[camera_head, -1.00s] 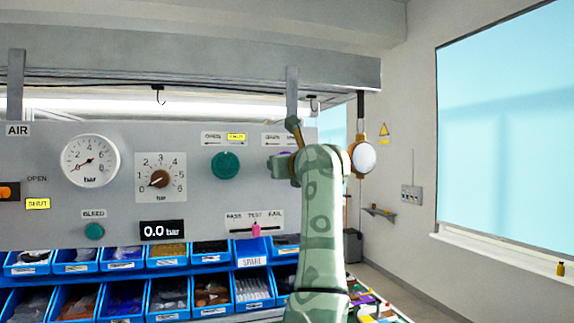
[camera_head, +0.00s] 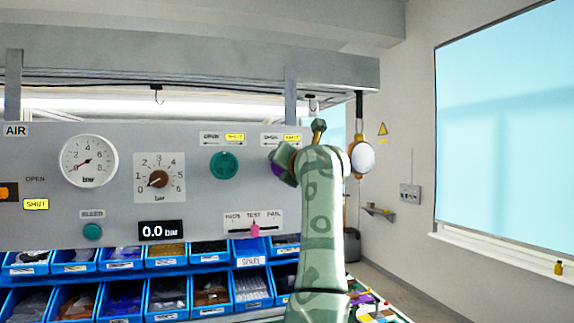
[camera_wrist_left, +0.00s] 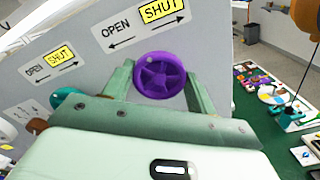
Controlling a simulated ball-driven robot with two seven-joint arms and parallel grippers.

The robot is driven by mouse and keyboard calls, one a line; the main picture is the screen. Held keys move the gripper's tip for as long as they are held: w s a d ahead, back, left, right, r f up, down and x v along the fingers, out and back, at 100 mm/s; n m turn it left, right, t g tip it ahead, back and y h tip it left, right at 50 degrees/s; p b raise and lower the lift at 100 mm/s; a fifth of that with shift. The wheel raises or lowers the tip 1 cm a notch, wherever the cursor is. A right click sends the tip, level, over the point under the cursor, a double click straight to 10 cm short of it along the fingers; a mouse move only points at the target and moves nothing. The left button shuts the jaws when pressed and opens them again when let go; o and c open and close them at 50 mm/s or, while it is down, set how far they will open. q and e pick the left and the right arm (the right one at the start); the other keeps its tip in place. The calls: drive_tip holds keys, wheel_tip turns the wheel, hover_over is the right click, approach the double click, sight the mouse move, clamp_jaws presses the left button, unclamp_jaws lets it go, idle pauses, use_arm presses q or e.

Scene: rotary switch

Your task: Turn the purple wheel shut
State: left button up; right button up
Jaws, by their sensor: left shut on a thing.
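The purple wheel (camera_wrist_left: 160,76) is on the grey panel under an OPEN/SHUT label (camera_wrist_left: 142,24). In the wrist view it sits between the two green fingers of my left gripper (camera_wrist_left: 160,84), which is shut on it, with the gripper tilted relative to the label. In the head view only a sliver of the purple wheel (camera_head: 276,169) shows behind my gripper (camera_head: 281,165) and arm. The SHUT word on its label (camera_head: 292,138) is yellow. My right gripper is not in view.
A teal wheel (camera_head: 224,165) is just left of the purple one, with its own label, SHUT in yellow. Further left are a brown dial (camera_head: 158,180), a round gauge (camera_head: 88,160) and a 0.0 bar readout (camera_head: 161,231). Blue bins (camera_head: 212,292) stand below the panel.

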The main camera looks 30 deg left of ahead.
use_arm(q)
drive_tip(key=shift+w+f, duration=0.1)
drive_tip(key=shift+f, duration=0.2)
drive_tip(key=o, duration=1)
drive_tip(key=shift+r, duration=0.15)
drive_tip(key=b+v, duration=0.6)
drive_tip(key=v, duration=1)
drive_tip(key=shift+s+d, duration=0.2)
drive_tip(key=shift+a, duration=0.1)
